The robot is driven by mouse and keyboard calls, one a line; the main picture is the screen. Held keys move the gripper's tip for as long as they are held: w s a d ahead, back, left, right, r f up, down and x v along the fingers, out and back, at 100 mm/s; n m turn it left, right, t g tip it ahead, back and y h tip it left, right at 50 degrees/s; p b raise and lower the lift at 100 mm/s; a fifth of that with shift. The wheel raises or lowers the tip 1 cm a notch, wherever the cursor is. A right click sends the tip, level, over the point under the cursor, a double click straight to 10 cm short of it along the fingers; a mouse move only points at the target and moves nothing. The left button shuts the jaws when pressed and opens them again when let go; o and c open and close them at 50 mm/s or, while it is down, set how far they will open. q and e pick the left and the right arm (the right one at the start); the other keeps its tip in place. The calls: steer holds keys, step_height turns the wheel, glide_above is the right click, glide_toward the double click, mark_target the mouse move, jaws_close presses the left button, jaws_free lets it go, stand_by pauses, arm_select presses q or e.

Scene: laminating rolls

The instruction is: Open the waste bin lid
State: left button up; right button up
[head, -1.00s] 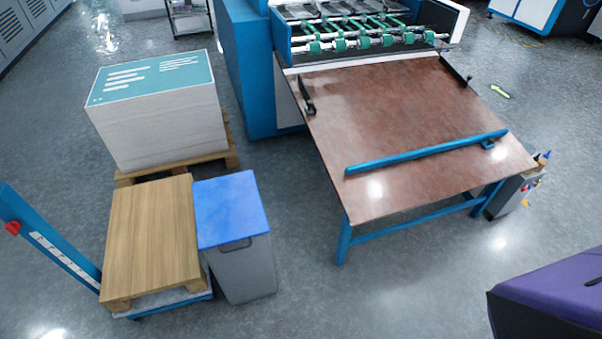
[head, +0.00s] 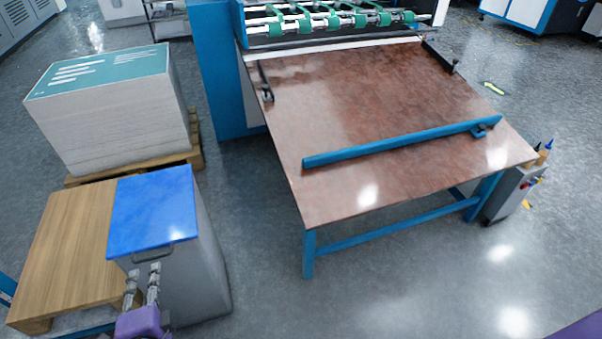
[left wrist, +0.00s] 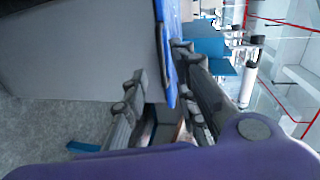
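The grey waste bin (head: 200,275) stands at the lower left in the head view, with its flat blue lid (head: 155,208) closed. A dark handle (head: 152,254) sticks out at the lid's front edge. My left gripper (head: 144,269) is just in front of and below this handle, its two fingers apart. In the left wrist view the fingers of the left gripper (left wrist: 160,62) stand on either side of the blue lid's edge (left wrist: 170,80), with a gap between them. I cannot tell whether a finger touches the handle. My right gripper is not in view.
A paper stack (head: 110,115) on a pallet (head: 190,155) is behind. A brown table (head: 390,120) with a blue bar (head: 400,142) stands to the right. The floor between bin and table is free.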

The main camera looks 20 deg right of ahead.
mark_target(152, 259)
arm_select(q)
steer(key=shift+m, duration=0.6)
steer(key=shift+d+b+x, duration=0.2)
steer(key=shift+b+x, duration=0.4)
steer(key=shift+x, duration=3.3)
steer(key=shift+r, duration=0.1)
steer(key=c, duration=0.6)
jaws_close()
